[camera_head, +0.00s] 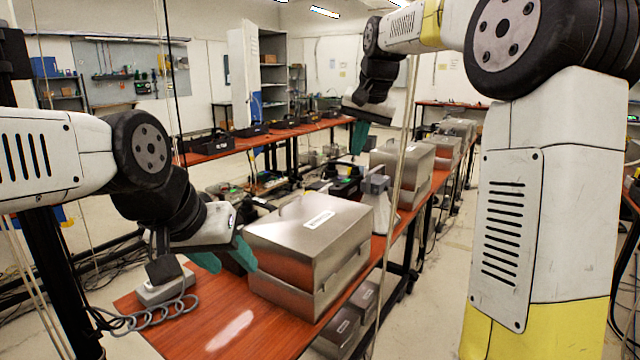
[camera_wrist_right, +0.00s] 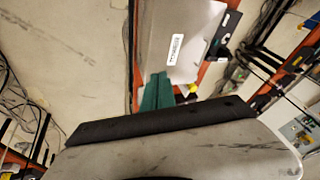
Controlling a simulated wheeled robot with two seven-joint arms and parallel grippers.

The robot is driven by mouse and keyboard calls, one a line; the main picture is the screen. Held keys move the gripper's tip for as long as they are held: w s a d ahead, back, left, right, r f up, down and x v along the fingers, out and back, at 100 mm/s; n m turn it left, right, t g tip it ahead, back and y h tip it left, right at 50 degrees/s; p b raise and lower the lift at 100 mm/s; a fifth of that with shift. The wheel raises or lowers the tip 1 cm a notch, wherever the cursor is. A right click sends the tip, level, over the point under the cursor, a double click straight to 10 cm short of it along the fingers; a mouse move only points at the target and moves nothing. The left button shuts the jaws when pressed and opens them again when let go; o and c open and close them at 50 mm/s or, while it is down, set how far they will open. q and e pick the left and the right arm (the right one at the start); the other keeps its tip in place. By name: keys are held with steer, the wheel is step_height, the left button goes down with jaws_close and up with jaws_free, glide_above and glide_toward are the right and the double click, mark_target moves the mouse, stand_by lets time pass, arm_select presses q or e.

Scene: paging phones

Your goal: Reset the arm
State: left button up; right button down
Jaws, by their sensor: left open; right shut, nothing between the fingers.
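My left gripper (camera_head: 226,258) is open, with green fingers, low over the near end of the table, beside the front left corner of a metal box (camera_head: 310,228). I see nothing between its fingers. A grey phone (camera_head: 166,289) with a dark top and a coiled cord lies on the table to its left. My right gripper (camera_head: 358,138) is raised above the far part of the table, its green fingers pointing down. In the right wrist view its fingers (camera_wrist_right: 157,92) are together and empty, next to a labelled metal surface (camera_wrist_right: 178,42).
The red-brown table (camera_head: 215,325) runs away to the right, with more metal boxes (camera_head: 402,160) along it. A grey cone-shaped device (camera_head: 378,200) stands behind the nearest box. A second bench (camera_head: 215,145) with dark trays is at the back. Cables hang and lie around.

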steer(key=s+d+f+n, duration=0.1)
steer(key=s+d, duration=0.1)
steer(key=s, duration=0.6)
steer(key=s+d+f+n, duration=0.1)
steer(key=s+d+f, duration=0.15)
steer(key=s, duration=0.65)
steer(key=s+f+n+t, duration=0.1)
steer(key=s+f, duration=0.6)
steer(key=s, duration=0.6)
steer(key=shift+d+f+y, duration=0.3)
steer(key=shift+d+f, duration=0.1)
